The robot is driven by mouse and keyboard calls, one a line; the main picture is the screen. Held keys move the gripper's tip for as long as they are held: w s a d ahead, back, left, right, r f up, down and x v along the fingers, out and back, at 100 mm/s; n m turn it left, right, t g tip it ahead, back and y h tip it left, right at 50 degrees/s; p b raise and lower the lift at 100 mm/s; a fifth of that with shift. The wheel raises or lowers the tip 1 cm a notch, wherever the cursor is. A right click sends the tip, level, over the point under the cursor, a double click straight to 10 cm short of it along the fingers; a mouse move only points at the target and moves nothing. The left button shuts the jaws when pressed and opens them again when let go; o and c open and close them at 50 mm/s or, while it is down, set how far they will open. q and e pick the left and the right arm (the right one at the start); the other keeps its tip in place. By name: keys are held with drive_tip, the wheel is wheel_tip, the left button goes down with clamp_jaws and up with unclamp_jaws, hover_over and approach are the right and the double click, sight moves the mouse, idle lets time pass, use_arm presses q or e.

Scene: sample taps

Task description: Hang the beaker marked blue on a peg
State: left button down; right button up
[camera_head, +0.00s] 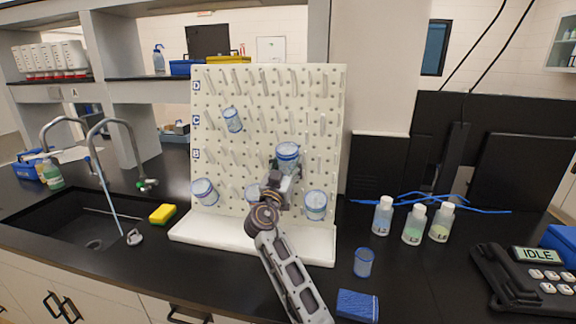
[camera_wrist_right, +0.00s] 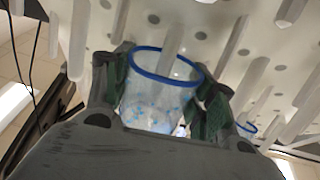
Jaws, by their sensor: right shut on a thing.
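My right gripper (camera_head: 284,165) is raised in front of the white pegboard (camera_head: 215,160), right of its middle. It is shut on a clear beaker with a blue rim (camera_head: 288,152). In the right wrist view this beaker (camera_wrist_right: 155,95) sits between the two dark green finger pads (camera_wrist_right: 160,100), its mouth toward the board. A pale peg (camera_wrist_right: 172,45) overlaps the mouth; I cannot tell how far it reaches inside. My left gripper is not in view.
Three capped bottles (camera_head: 413,224) stand to the right. Many bare pegs surround the held beaker.

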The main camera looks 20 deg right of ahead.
sight(280, 157)
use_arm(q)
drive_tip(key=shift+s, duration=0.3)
use_arm(e)
drive_tip(key=o, duration=1.1)
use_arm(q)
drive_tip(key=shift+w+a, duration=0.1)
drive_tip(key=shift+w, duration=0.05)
use_arm(e)
drive_tip(key=shift+s+a, duration=0.1)
drive_tip(key=shift+s, duration=0.05)
drive_tip(key=shift+v, duration=3.6)
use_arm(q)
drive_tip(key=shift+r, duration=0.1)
use_arm(e)
drive_tip(key=shift+r, duration=0.1)
wheel_tip(280, 157, up, 7)
drive_tip(key=p, duration=0.7)
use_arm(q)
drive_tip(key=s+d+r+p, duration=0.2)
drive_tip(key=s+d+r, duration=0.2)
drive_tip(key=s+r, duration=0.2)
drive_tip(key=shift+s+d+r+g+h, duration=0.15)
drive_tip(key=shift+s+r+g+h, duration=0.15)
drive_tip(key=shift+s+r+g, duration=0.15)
use_arm(e)
drive_tip(key=shift+r, duration=0.95)
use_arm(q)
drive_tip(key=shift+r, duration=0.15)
use_arm(e)
drive_tip(key=shift+r, duration=0.15)
